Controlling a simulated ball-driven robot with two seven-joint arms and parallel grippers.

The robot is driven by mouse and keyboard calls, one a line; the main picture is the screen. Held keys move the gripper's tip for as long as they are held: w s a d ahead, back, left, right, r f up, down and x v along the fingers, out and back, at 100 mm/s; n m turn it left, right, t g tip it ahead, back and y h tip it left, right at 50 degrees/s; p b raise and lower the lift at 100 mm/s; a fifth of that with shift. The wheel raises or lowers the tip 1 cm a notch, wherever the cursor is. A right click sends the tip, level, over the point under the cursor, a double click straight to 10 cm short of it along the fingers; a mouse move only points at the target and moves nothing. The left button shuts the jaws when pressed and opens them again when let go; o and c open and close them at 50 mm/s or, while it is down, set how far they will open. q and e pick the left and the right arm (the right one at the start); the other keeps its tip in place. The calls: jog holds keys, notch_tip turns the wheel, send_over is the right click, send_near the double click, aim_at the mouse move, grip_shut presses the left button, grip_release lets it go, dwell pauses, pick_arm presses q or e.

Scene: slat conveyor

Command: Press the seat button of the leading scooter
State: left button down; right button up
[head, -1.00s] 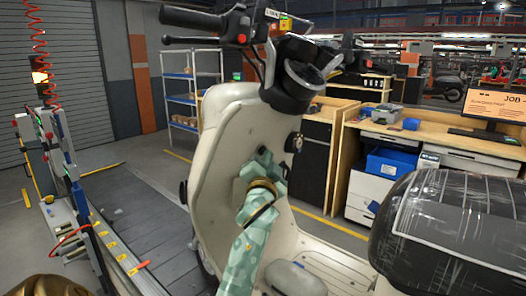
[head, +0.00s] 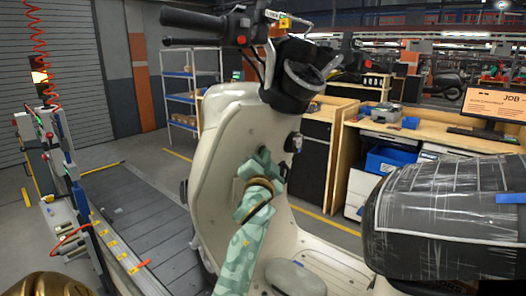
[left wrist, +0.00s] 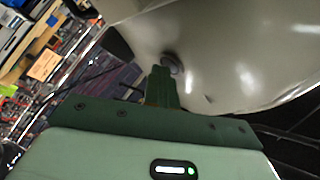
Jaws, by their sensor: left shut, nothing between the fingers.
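The cream scooter (head: 225,135) stands upright, with its black handlebars at the top and its plastic-wrapped dark seat (head: 440,215) at the right. A small dark round fitting (head: 293,142) sits on the inner face of its front shield. I cannot tell whether it is the seat button. My left gripper (head: 266,158) is shut and empty, close to the shield, left of and below that fitting. In the left wrist view the shut green fingers (left wrist: 160,72) point at a round grey knob (left wrist: 172,62) on the cream panel. Contact cannot be told. My right gripper is not in view.
The slatted conveyor (head: 140,215) runs beneath the scooter. A post with hoses and a red coiled cable (head: 40,60) stands at the left. A wooden workbench (head: 430,140) with a monitor and blue bin is behind, right. Blue shelving (head: 190,90) stands behind.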

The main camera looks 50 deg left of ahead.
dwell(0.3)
pick_arm(q)
jog(key=shift+s+d+f, duration=0.1)
jog(key=shift+d+f, duration=0.1)
jog(key=shift+d, duration=0.6)
jog(key=d, duration=0.2)
jog(key=d+f, duration=0.1)
jog(key=d, duration=0.2)
jog(key=shift+s+b, duration=0.15)
jog(key=shift+b, duration=0.25)
